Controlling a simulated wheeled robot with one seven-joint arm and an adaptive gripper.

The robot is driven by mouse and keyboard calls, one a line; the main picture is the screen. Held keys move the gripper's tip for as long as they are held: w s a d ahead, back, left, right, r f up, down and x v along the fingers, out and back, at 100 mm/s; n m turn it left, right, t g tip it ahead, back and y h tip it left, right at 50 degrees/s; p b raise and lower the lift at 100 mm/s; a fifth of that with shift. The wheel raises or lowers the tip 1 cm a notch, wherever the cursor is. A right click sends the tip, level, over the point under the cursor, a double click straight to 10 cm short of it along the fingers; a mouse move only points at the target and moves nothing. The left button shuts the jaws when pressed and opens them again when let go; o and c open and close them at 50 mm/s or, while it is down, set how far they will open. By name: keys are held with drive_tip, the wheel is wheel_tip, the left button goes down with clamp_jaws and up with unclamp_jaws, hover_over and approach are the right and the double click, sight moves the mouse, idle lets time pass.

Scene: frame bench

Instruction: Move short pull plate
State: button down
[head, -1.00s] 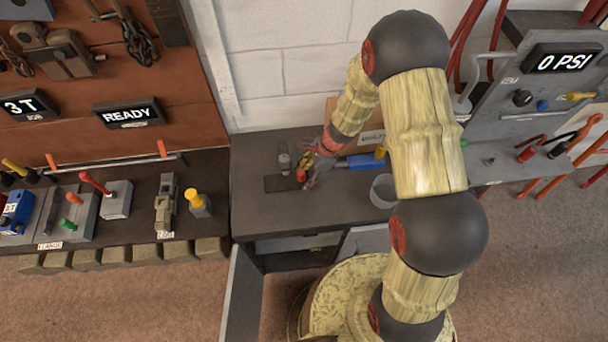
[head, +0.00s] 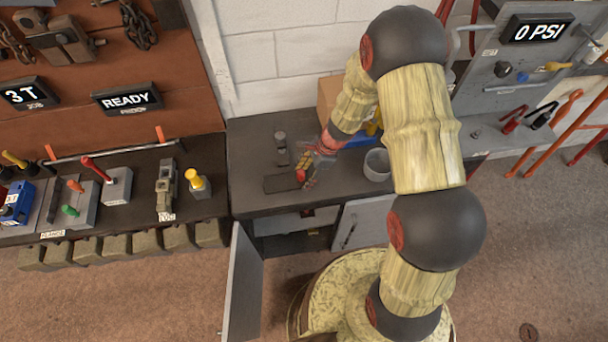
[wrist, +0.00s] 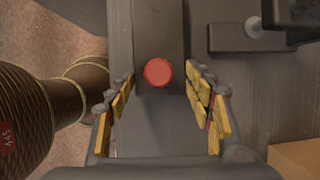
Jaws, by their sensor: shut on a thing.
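The short pull plate (wrist: 156,28) is a dark flat bar with a round red knob (wrist: 157,72) at its near end. In the head view the plate (head: 281,184) appears over the left part of the grey bench (head: 250,202), its red end at my gripper. My gripper (wrist: 159,84) has yellow-padded fingers on both sides of the knob end and is shut on the plate. In the head view my gripper (head: 308,172) is small and partly covers that end. I cannot tell whether the plate touches the bench or hangs just above it.
A grey fitting with a dark base (head: 281,150) is behind the plate. A grey cup (head: 377,165) and a cardboard box (head: 328,98) stand to the right. The cabinet door (head: 243,280) below hangs open. A tool-covered bench (head: 90,222) is at left.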

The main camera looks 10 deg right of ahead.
drive_tip(key=c, duration=0.7)
unclamp_jaws()
drive_tip(key=v, duration=1.2)
drive_tip(key=shift+r, duration=0.1)
